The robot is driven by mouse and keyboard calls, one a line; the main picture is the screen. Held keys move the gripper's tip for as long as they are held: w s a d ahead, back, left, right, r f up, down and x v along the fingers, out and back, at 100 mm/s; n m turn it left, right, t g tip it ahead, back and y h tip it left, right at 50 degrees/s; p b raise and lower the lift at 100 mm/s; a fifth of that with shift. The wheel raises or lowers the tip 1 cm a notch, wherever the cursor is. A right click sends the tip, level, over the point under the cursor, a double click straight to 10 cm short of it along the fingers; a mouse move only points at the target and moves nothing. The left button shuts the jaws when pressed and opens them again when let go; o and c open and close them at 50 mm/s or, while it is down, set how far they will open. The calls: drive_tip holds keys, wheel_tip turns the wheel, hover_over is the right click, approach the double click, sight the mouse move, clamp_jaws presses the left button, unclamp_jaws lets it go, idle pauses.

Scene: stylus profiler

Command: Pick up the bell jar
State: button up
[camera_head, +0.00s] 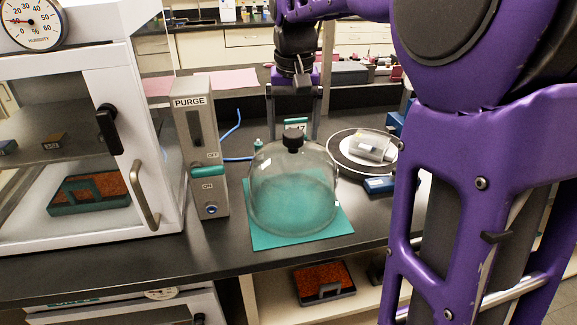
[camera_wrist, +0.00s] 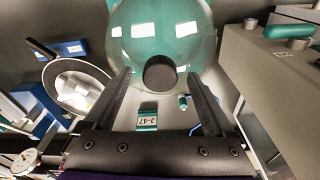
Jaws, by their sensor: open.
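The bell jar (camera_head: 290,190) is a clear glass dome with a black knob (camera_head: 292,141) on top. It stands upright on a teal mat (camera_head: 330,230) on the dark bench. In the wrist view the jar (camera_wrist: 180,30) fills the top middle, and its knob (camera_wrist: 160,73) shows between the finger tips. My gripper (camera_head: 294,138) is open, with its two dark fingers pointing down on either side of and behind the knob in the head view. In the wrist view my gripper (camera_wrist: 160,80) is also open and empty. I cannot tell its exact height over the knob.
A grey PURGE box (camera_head: 195,150) stands just left of the jar, and a white cabinet (camera_head: 165,190) is farther left. A round dish (camera_head: 345,150) holding a grey part (camera_head: 372,147) lies to the right, by a blue block (camera_head: 379,186). A small labelled item (camera_wrist: 147,118) shows behind the jar.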

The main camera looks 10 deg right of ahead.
wheel_tip(320, 180, down, 2)
drive_tip(key=shift+w+f, duration=0.1)
drive_tip(key=shift+w, duration=0.05)
clamp_jaws()
idle(0.4)
